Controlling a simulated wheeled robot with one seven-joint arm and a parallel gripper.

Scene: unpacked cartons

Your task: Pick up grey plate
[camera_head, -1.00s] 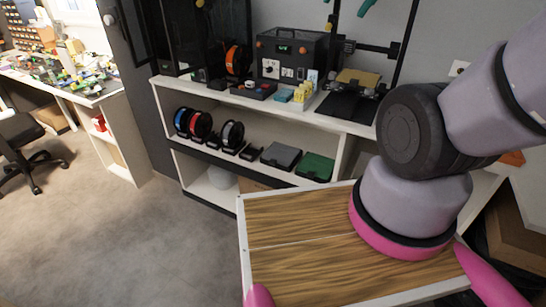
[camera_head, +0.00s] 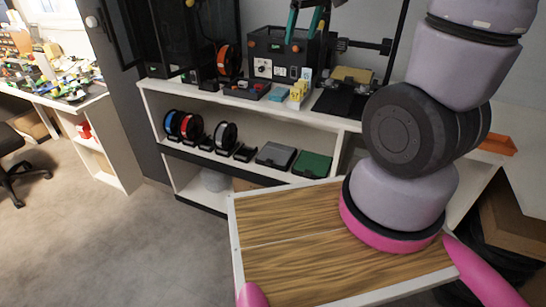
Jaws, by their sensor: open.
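I cannot tell for certain which thing is the grey plate. A flat grey case or plate (camera_head: 276,155) lies on the middle shelf, left of a green one (camera_head: 312,164). A flat dark plate (camera_head: 343,103) lies on the shelf top at the printer, below a tan plate (camera_head: 352,75). My gripper (camera_head: 302,38) is at the top of the view, its teal fingers apart and pointing down. It appears in front of the black control box, left of the dark plate. Nothing shows between the fingers.
Spools (camera_head: 191,127) stand on the middle shelf. A workbench (camera_head: 60,98) stands at left. The floor (camera_head: 120,235) between is clear.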

